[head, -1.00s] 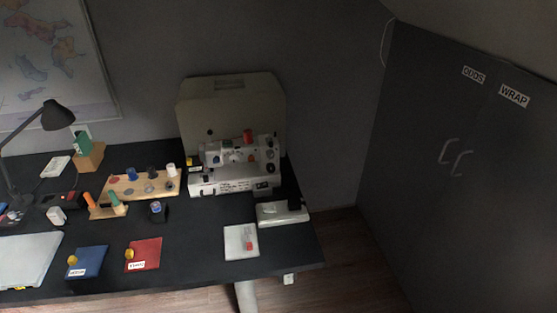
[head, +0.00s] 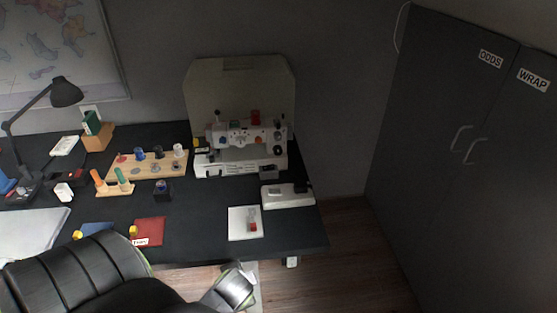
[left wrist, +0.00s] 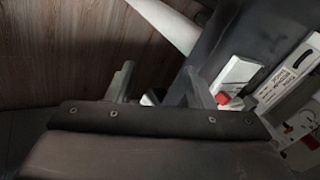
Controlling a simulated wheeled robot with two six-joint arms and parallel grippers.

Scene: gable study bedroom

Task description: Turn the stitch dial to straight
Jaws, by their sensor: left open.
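The white sewing machine (head: 238,168) stands at the back right of the dark desk, with a beige board behind it. Several small knobs and dials show on its front, one dark at the right end (head: 278,136). They are too small to tell which is the stitch dial or where it points. Part of the machine also shows at the right of the left wrist view (left wrist: 285,87). My left gripper (left wrist: 158,85) is open and empty, apart from the machine. In the head view my left arm comes in low; its fingers are not visible. My right gripper is not in view.
A white pad (head: 240,224) with a red piece and a white pedal-like box (head: 285,200) lie in front of the machine. A spool rack (head: 140,166), red pouch (head: 150,228) and desk lamp (head: 66,93) are to the left. Grey cupboards (head: 440,120) stand right, beyond clear floor.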

